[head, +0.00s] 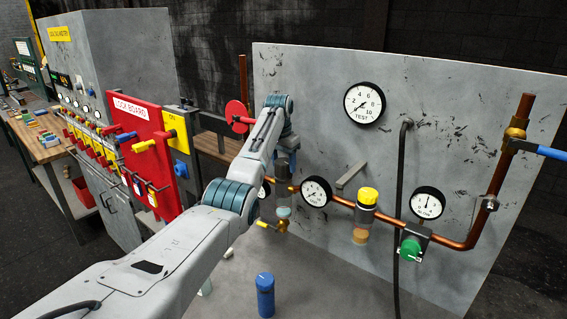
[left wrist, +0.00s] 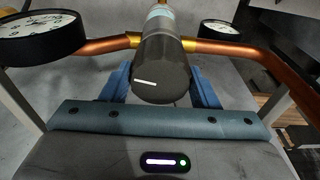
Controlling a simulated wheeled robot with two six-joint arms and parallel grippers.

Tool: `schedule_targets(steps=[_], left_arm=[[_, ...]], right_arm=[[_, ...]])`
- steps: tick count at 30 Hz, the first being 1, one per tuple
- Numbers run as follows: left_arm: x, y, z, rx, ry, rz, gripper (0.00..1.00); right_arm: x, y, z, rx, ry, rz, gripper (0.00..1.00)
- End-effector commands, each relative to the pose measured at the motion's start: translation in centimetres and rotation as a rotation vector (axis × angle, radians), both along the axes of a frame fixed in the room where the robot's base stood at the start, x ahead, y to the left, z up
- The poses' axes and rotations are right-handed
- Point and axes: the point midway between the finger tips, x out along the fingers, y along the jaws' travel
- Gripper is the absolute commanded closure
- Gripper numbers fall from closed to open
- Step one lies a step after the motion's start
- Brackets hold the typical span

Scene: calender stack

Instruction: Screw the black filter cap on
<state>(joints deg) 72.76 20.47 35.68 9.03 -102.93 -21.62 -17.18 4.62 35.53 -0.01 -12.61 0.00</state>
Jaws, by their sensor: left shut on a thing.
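The black filter cap (left wrist: 160,72) is a dark cylinder with a white mark, between the blue fingers of my left gripper (left wrist: 161,88) in the left wrist view. The gripper is shut on it. The cap is in line with the filter's pale teal bowl (left wrist: 158,14), beside the brass fittings on the copper pipe. I cannot tell how far it is threaded. In the head view my left gripper (head: 287,150) reaches down over this filter from above, and the clear teal bowl (head: 284,212) shows below the pipe. My right gripper is in neither view.
A second filter with a yellow cap (head: 368,195) stands to the right on the copper pipe (head: 335,203). Gauges (head: 316,191), a green knob (head: 410,249) and a grey backboard (head: 470,120) are close by. A red lockout board (head: 145,165) is left.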

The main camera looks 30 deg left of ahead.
Motion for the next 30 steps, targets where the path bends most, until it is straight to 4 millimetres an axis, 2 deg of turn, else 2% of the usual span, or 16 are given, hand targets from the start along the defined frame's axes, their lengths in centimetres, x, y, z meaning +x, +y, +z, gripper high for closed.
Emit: schedule_targets(steps=[6,14,22,30], left_arm=[[0.0,0.0,-0.01,-0.002,0.0,-0.153,0.84],[0.0,0.0,0.0,-0.001,0.0,-0.165,0.84],[0.01,0.04,0.06,-0.001,0.0,-0.34,0.84],[0.02,0.04,0.06,0.0,0.0,-0.355,0.84]], right_arm=[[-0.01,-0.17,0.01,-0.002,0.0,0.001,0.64],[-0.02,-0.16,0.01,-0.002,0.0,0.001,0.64],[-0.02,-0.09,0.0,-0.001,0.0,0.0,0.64],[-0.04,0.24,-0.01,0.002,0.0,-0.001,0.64]])
